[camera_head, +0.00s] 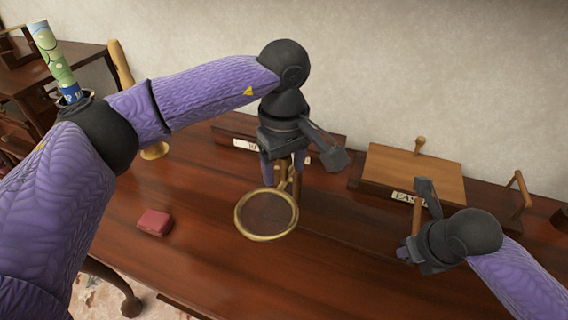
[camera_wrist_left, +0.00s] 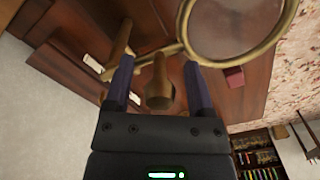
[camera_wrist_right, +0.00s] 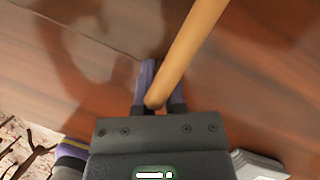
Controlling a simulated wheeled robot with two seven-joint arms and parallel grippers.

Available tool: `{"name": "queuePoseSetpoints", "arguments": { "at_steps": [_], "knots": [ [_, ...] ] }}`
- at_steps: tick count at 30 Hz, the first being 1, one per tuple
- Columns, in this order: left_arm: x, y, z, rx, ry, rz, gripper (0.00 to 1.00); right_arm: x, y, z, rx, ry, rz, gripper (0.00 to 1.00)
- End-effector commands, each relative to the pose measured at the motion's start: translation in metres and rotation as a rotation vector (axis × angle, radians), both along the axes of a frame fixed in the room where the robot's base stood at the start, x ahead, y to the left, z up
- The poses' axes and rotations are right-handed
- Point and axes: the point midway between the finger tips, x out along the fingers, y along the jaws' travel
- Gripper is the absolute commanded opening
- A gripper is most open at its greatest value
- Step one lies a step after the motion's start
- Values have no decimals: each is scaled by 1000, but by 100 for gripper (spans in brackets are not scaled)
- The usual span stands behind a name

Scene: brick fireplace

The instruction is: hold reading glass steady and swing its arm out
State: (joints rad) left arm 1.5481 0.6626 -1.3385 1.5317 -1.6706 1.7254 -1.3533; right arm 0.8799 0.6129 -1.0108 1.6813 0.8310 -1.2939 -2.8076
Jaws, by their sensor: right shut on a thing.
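The reading glass (camera_head: 266,214) has a round brass rim and a clear lens, and it stands over the dark wooden desk. My left gripper (camera_head: 283,168) points down just behind the rim. In the left wrist view the lens (camera_wrist_left: 232,30) is beyond the fingers, and a brass-brown post (camera_wrist_left: 160,85) stands between them with gaps on both sides, so this gripper is open. My right gripper (camera_head: 410,245) is at the right of the desk, apart from the reading glass. It is shut on a wooden rod (camera_wrist_right: 190,50), which also shows in the head view (camera_head: 417,216).
A small red box (camera_head: 155,222) lies left of the lens. A wooden box with a knobbed lid (camera_head: 412,170) stands at the back right, close to my right gripper. A wooden handle (camera_head: 522,190) rises at the far right. The desk front is clear.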

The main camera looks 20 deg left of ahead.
Motion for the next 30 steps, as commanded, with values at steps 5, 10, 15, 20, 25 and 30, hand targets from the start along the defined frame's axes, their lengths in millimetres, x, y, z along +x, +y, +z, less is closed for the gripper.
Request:
{"name": "queuePoseSetpoints", "arguments": {
  "at_steps": [5, 10, 15, 20, 25, 30],
  "knots": [
    [0, 0, 1, 0, 0, -1, 70, 0, 0, 0, -2, 1, 1, 0],
    [1, -1, 33, -1, -5, -1, 70, 0, 0, 0, -1, 1, 1, 0],
    [1, -1, 82, -2, -4, 0, 70, 0, 0, 0, -1, 1, 1, 0],
    [1, 0, 111, -1, -2, 0, 70, 0, 0, 0, 0, 0, 1, 0],
    [0, 0, 120, -1, 1, 0, 70, 0, 0, 0, 0, 0, 1, 0],
    [0, 0, 120, -1, 1, 0, 70, 0, 0, 0, 1, -1, 1, 0]
  ]
}}
